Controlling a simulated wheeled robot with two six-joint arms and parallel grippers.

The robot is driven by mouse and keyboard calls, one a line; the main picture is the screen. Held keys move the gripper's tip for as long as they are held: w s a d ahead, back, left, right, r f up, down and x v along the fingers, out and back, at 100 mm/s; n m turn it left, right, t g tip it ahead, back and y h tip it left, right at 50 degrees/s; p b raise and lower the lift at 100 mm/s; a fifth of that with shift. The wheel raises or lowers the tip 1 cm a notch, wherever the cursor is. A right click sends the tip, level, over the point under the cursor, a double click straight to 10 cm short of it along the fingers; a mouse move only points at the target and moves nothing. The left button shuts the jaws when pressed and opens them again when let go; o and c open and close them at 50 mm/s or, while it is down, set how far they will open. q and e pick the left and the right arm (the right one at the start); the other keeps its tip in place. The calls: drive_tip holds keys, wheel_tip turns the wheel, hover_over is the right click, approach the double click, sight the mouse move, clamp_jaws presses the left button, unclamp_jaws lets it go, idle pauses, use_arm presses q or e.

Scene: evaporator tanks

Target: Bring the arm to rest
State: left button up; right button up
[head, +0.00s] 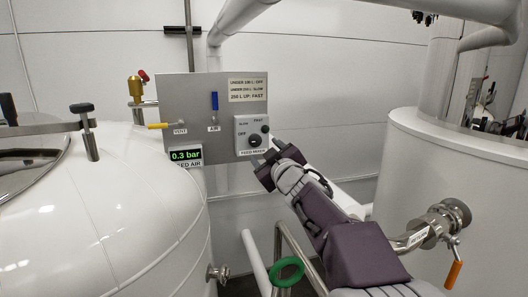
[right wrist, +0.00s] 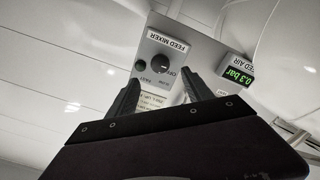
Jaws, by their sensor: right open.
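My right arm (head: 335,225) reaches in from the lower right in the head view. Its gripper (head: 266,154) is open and empty, just below and right of the black feed mixer knob (head: 254,140) on the grey panel (head: 182,92). In the right wrist view the open fingers (right wrist: 163,88) point toward the feed mixer box, with the knob (right wrist: 159,65) seen between and beyond their tips. The fingers look apart from the knob, though the exact gap is hard to judge. The knob's setting is too small to read. My left gripper is not in view.
A green-lit display (head: 186,155) reads 0.3 bar. Blue (head: 214,101) and yellow (head: 157,126) handles sit on the panel. White tanks stand left (head: 110,215) and right (head: 440,170). A return valve (head: 450,216) with an orange handle and a green handwheel (head: 287,272) are near the arm.

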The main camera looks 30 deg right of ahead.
drive_tip(key=shift+w, duration=0.2)
drive_tip(key=a+f+g+y+b, duration=0.15)
drive_tip(key=a+f+b, duration=0.3)
drive_tip(key=f, duration=0.55)
drive_tip(key=a+f+g+y+b, duration=0.1)
drive_tip(key=a+f+g+b, duration=0.3)
drive_tip(key=f, duration=0.7)
drive_tip(key=a+f+t+y+b, duration=0.15)
drive_tip(key=a+f, duration=0.35)
drive_tip(key=f, duration=0.5)
drive_tip(key=s+a+f+m+g+b, duration=0.2)
drive_tip(key=s+f+g, duration=0.3)
drive_tip(key=f, duration=0.4)
drive_tip(key=s+a+f+m+g+b, duration=0.1)
drive_tip(key=s+f+g, duration=0.1)
drive_tip(key=s+f, duration=0.65)
drive_tip(key=s+a+f+m+g, duration=0.1)
drive_tip(key=s+f+g, duration=0.4)
drive_tip(key=s, duration=0.5)
drive_tip(key=shift+s+a+f, duration=0.15)
drive_tip(key=shift+s+f, duration=0.15)
drive_tip(key=shift+f, duration=0.6)
